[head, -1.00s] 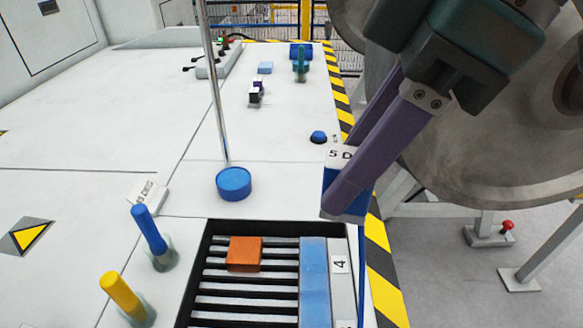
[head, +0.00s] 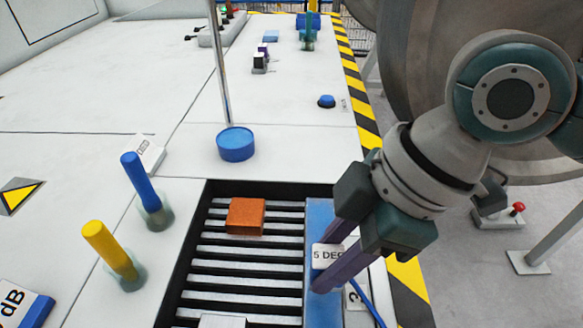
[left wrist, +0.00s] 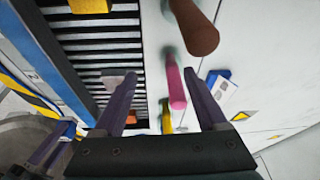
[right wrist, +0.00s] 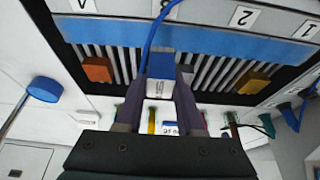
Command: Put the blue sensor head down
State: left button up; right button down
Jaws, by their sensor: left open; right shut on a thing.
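My right gripper (head: 332,268) is shut on the blue sensor head, whose white "5 DEG" label (head: 326,257) shows between the fingers. In the right wrist view the sensor head (right wrist: 161,70) sits between both fingertips, with a blue cable (right wrist: 152,35) running from it. It is over the blue strip (head: 320,215) along the right side of the slatted tray (head: 196,240). I cannot tell whether it touches the strip. My left gripper (left wrist: 163,98) is open and empty above the pegs and tray edge, outside the head view.
An orange block (head: 246,216) lies on the slats; a yellow block (right wrist: 254,80) shows further along. Blue (head: 142,182) and yellow (head: 110,252) pegs stand left of the tray. A blue round base with a pole (head: 236,145) stands behind it. Hazard tape (head: 368,125) marks the right edge.

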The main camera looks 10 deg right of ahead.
pick_arm(q)
jog(key=shift+f+b, duration=0.55)
jog(key=shift+f, duration=0.05)
pick_arm(e)
jog(key=shift+f, duration=2.1)
pick_arm(q)
jog(key=shift+f, duration=0.1)
pick_arm(e)
jog(key=shift+f, duration=0.15)
jog(key=c, duration=0.5)
grip_release()
